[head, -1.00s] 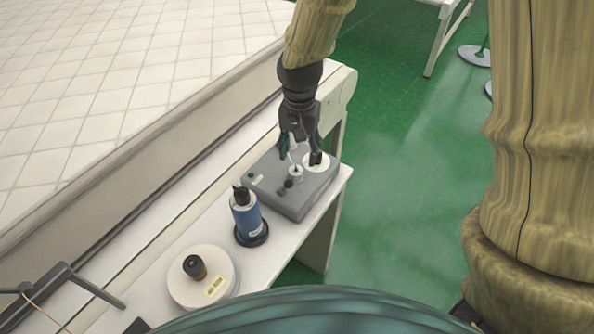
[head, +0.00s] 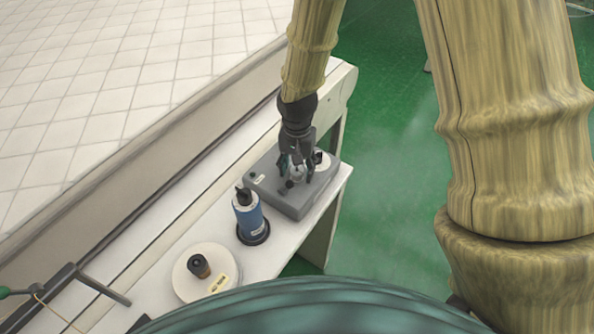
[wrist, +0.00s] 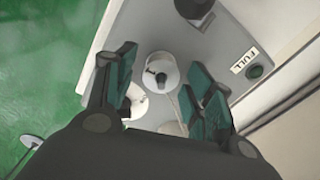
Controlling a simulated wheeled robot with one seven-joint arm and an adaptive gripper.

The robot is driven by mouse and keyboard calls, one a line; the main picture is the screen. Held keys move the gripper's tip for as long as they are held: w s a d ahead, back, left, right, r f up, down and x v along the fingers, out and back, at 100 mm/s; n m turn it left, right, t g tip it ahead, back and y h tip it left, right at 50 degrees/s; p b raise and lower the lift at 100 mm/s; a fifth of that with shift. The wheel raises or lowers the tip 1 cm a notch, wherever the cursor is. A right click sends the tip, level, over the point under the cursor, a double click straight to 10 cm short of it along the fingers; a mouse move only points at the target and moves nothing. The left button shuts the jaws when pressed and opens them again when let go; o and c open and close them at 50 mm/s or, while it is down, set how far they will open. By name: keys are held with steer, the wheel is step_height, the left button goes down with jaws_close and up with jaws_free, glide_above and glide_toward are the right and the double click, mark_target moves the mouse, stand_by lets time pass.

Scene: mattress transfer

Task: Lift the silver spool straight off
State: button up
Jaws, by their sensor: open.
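The silver spool (wrist: 164,66), a small pale cylinder with a dark centre, stands upright on the grey box (head: 306,204). My gripper (head: 297,174) points down at the box with its fingers on either side of the spool. In the wrist view my open gripper (wrist: 163,60) shows a fingertip to the left and another to the right of the spool, with a gap visible on both sides. In the head view the fingers mostly cover the spool.
A white disc (head: 321,159) sits beside my fingers on the box. A blue bottle (head: 248,218) on a black base and a large pale round spool (head: 186,277) stand nearer on the white bench. The box carries a FULL label (wrist: 244,60) and a dark button (wrist: 257,71).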

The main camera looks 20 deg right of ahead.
steer(key=shift+w+f, duration=0.1)
steer(key=shift+f, duration=0.25)
steer(key=c, duration=1)
steer(key=shift+o, duration=0.2)
steer(key=shift+r, duration=0.15)
step_height(320, 180, up, 10)
steer(key=b, duration=0.2)
steer(key=shift+b, duration=0.3)
